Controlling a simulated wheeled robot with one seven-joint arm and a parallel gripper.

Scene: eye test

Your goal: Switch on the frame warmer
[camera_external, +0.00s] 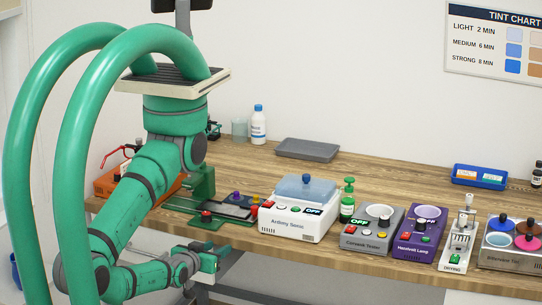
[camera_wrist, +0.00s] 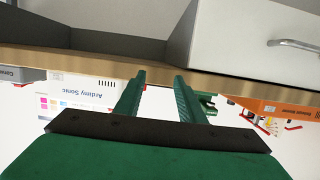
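An orange device (camera_external: 107,184), probably the frame warmer, stands at the left end of the bench with a red lever-like part above it. My arm hides much of it, and its switch cannot be made out. In the wrist view the orange device (camera_wrist: 268,106) appears upside down at the right, its front label too small to read surely. My gripper (camera_external: 216,255) is low, in front of the bench's front edge and to the right of the orange device. In the wrist view my gripper (camera_wrist: 160,76) has its two green fingers apart, with nothing held between them.
A drawer front (camera_wrist: 255,30) shows under the bench.

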